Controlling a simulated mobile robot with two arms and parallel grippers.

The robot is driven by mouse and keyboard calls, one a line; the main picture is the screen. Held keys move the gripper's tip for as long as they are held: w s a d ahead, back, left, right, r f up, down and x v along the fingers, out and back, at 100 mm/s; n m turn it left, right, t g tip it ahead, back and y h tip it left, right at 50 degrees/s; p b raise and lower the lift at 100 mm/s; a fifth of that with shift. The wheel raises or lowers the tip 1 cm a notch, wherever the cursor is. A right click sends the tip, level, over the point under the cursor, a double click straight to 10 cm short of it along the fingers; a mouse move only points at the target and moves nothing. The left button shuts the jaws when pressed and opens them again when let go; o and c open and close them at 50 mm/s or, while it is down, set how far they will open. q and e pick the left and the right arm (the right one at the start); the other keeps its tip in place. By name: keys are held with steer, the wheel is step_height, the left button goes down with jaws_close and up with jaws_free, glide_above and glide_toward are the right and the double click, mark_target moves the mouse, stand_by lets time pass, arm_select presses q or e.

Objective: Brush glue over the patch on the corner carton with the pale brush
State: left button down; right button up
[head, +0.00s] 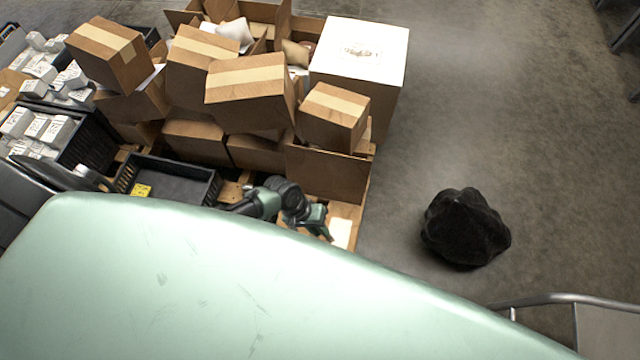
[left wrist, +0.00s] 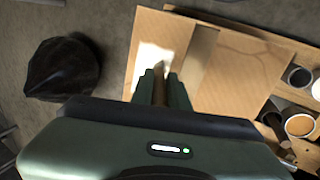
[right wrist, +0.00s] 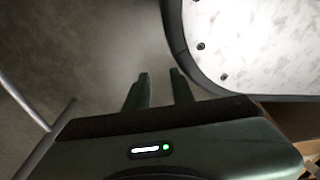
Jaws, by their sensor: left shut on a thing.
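The corner carton (left wrist: 232,70) shows its tan top in the left wrist view, with a pale, bright patch (left wrist: 156,45) on it. In the head view the patch (head: 342,232) is just right of my left gripper (head: 322,228). That gripper, also in the left wrist view (left wrist: 161,78), is shut on a thin brown handle (left wrist: 160,90), seemingly the brush. The handle's tip points at the patch; its bristles, and whether they touch it, cannot be made out. My right gripper (right wrist: 160,75) is open and empty over bare floor.
Several round pots (left wrist: 300,125) stand right of the carton in the left wrist view. Stacked cartons (head: 250,85), a white box (head: 360,55) and a black crate (head: 170,180) fill the pallet. A black bundle (head: 466,228) lies on otherwise clear floor.

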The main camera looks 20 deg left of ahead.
steer(key=shift+s+d+f, duration=0.1)
steer(key=shift+s, duration=0.25)
arm_select(q)
steer(key=shift+s+d, duration=0.1)
steer(key=shift+s, duration=0.05)
steer(key=shift+s+d+p, duration=0.2)
steer(key=shift+s+p, duration=0.35)
steer(key=shift+s, duration=0.4)
arm_select(e)
steer(key=shift+s+d+f, duration=0.1)
steer(key=shift+s+f, duration=0.2)
steer(key=shift+f, duration=0.05)
arm_select(q)
steer(key=shift+f, duration=0.1)
steer(key=shift+w+a+f+b, duration=0.1)
steer(key=shift+w+b, duration=0.2)
steer(key=shift+w, duration=0.2)
steer(key=shift+w+a, duration=0.2)
steer(key=shift+w, duration=0.45)
arm_select(e)
steer(key=shift+w+r, duration=0.1)
steer(key=shift+w, duration=0.1)
